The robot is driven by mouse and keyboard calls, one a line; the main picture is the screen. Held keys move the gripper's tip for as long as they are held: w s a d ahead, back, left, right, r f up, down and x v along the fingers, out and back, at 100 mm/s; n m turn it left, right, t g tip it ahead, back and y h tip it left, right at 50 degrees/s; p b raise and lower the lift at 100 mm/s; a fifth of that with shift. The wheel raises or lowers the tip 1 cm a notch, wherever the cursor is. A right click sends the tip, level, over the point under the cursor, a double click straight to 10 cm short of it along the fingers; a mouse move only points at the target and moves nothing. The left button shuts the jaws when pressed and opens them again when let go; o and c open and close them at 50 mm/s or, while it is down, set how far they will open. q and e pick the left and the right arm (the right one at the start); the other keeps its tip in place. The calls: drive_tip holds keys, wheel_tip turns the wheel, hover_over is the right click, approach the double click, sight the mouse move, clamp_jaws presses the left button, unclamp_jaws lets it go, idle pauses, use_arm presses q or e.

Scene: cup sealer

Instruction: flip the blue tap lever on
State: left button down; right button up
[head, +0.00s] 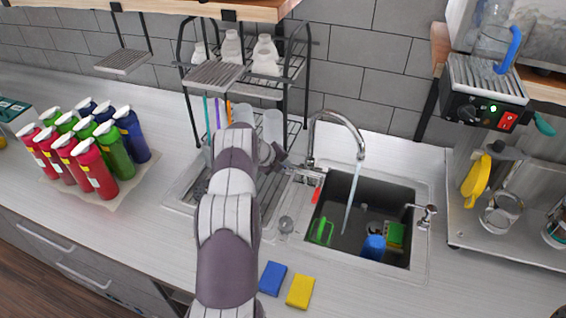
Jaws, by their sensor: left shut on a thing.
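The curved metal tap (338,119) stands behind the sink (340,228), and a stream of water (351,200) runs from its spout into the basin. A red tap lever (317,192) shows low at the front of the tap. My left gripper (291,169) reaches the left side of the tap base, with its arm extending up from the bottom of the head view. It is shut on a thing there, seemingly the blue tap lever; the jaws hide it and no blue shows. My right gripper is not in view.
A drying rack (243,75) with bottles and cups stands behind my left arm. Blue (272,278) and yellow (300,292) sponges lie in front of the sink. Several coloured bottles (96,170) stand at left. A machine with a blue handle (510,48) is at upper right.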

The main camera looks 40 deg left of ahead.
use_arm(q)
drive_tip(key=shift+w+a+r, duration=0.15)
drive_tip(key=shift+a+r, duration=0.05)
drive_tip(key=shift+r, duration=0.1)
drive_tip(key=c, duration=1.1)
unclamp_jaws()
drive_tip(key=shift+o, duration=0.5)
drive_tip(key=shift+f, duration=0.2)
drive_tip(key=shift+s+a+r, duration=0.1)
drive_tip(key=shift+s+r, duration=0.1)
drive_tip(key=shift+s, duration=0.05)
drive_tip(key=b+v, duration=0.4)
drive_tip(key=v, duration=0.8)
drive_tip(key=shift+b, duration=0.35)
drive_tip(key=shift+r, duration=0.15)
